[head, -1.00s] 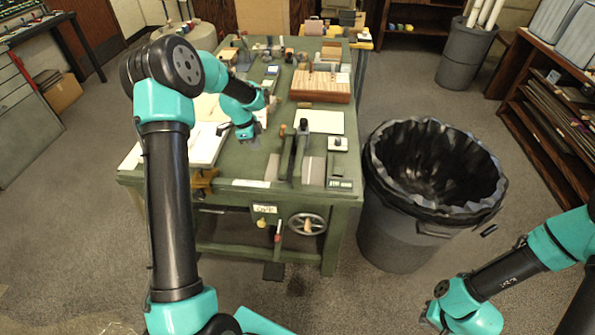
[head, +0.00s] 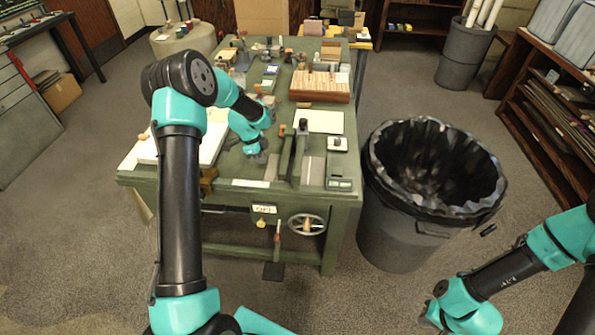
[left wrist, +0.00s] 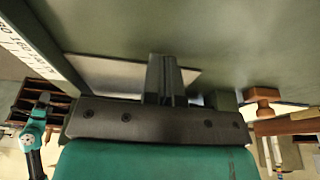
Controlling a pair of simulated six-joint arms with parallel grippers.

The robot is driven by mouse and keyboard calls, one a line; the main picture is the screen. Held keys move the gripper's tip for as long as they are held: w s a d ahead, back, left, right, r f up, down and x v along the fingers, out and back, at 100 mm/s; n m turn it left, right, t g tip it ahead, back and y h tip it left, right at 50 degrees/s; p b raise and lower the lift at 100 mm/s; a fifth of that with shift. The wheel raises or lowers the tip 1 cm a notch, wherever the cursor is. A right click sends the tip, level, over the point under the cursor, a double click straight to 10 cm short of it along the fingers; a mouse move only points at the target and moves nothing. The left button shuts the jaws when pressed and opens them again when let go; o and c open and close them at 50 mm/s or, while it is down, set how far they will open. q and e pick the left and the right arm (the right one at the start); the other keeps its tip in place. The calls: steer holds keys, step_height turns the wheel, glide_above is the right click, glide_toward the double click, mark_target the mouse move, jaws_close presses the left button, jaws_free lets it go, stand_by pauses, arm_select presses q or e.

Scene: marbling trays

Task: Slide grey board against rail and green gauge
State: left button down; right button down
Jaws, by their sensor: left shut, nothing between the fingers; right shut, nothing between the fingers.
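My left gripper (head: 261,158) is shut and empty, low over the left part of the green bench. In the left wrist view its closed fingers (left wrist: 166,75) stand in front of the flat grey board (left wrist: 105,73). I cannot tell whether they touch it. The board's left end lies close beside the green rail with the white number scale (left wrist: 25,48). A green piece with a wooden knob (left wrist: 262,96), apparently the gauge, shows right of the fingers; the gripper body hides where board and gauge meet. My right arm shows at the lower right of the head view, its fingers not visible.
A cream sheet (head: 320,121) and a wooden slotted block (head: 320,87) lie farther back on the bench. A white board (head: 210,148) lies left of my gripper. A black-lined bin (head: 400,238) stands right of the bench.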

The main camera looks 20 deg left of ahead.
mark_target(271, 165)
arm_select(q)
steer(key=shift+f, duration=0.35)
stand_by(0.5)
steer(key=shift+d, duration=1.6)
stand_by(1.0)
steer(key=shift+w+v, duration=0.2)
steer(key=shift+v, duration=2.4)
steer(key=shift+d, duration=0.1)
